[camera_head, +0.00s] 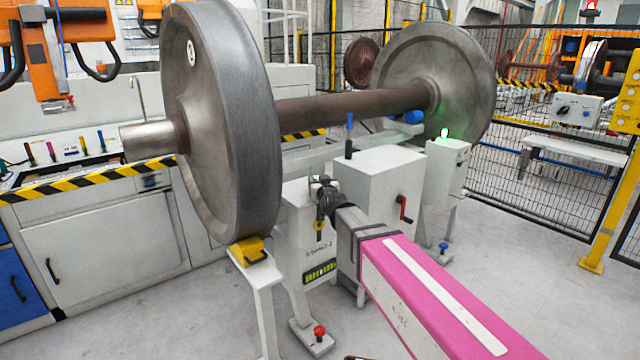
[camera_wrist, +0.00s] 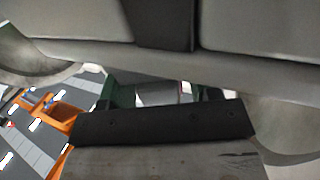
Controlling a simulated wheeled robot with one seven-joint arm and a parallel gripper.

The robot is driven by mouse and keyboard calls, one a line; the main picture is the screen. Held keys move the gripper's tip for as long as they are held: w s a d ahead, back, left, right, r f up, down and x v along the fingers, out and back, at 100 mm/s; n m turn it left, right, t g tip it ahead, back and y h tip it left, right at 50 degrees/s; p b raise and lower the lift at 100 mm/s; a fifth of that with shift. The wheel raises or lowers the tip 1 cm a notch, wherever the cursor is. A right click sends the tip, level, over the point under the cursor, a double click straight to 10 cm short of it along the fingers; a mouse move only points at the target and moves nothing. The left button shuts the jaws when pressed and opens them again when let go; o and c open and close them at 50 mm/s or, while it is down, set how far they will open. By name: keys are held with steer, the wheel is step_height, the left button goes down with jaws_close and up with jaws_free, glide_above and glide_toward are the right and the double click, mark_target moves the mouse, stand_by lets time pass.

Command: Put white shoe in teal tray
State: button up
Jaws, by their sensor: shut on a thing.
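My gripper (camera_head: 326,190) is at the end of my arm in the head view, in front of the white stand below the wheelset's axle. It is small and dark there, and what it holds cannot be made out. In the wrist view, a small pale grey piece (camera_wrist: 165,92) shows between two dark green parts, behind a broad black bar. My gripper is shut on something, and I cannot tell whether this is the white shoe. I cannot make out a teal tray in either view.
A large steel wheelset (camera_head: 235,120) stands over the white stand (camera_head: 385,185), close to my gripper. A yellow block (camera_head: 248,250) sits under its near wheel. A white bench (camera_head: 125,240) with striped edging is at left. A mesh fence (camera_head: 560,170) is at right. Grey floor is open at right.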

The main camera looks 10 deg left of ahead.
steer(key=shift+f, duration=0.15)
steer(key=o, duration=1)
steer(key=shift+c, duration=0.2)
steer(key=shift+r, duration=0.2)
